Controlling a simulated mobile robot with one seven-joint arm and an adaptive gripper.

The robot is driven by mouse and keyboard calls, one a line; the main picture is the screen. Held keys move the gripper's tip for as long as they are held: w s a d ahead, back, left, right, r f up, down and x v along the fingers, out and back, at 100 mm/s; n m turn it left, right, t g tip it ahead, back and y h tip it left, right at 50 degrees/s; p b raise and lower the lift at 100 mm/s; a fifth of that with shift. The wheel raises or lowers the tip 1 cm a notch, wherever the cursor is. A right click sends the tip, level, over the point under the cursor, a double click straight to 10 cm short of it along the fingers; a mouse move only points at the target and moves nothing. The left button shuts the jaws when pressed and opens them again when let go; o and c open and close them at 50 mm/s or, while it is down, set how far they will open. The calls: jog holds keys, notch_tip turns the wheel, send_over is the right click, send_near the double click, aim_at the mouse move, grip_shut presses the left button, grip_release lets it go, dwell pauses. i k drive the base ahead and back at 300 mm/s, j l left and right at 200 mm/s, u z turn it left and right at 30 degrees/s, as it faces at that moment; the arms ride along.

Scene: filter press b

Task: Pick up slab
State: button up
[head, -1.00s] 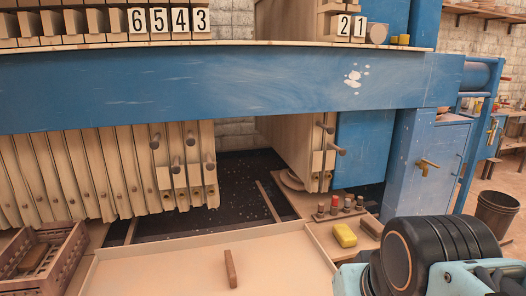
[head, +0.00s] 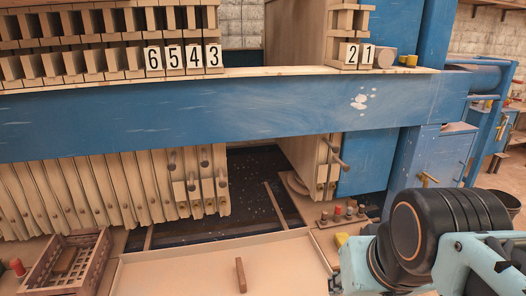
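A small brown slab (head: 240,275) stands or lies on the pale tray (head: 180,265) at the bottom middle of the head view. A similar brown block (head: 65,261) sits in the slatted crate at the lower left. I cannot tell which of the two is the slab meant. My arm's dark joint and light blue links fill the lower right. My gripper is not in view.
A slatted crate (head: 90,276) stands left of the tray. A blue press beam (head: 270,108) crosses above, with wooden plates (head: 100,190) hanging below it. Several small knobs (head: 337,213) and a yellow block (head: 341,238) sit right of the tray.

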aim_at(239, 265)
jog(key=j+u, duration=0.1)
jog(key=u, duration=0.4)
jog(key=k+j+u, duration=0.1)
jog(key=u, duration=0.4)
jog(key=z, duration=0.45)
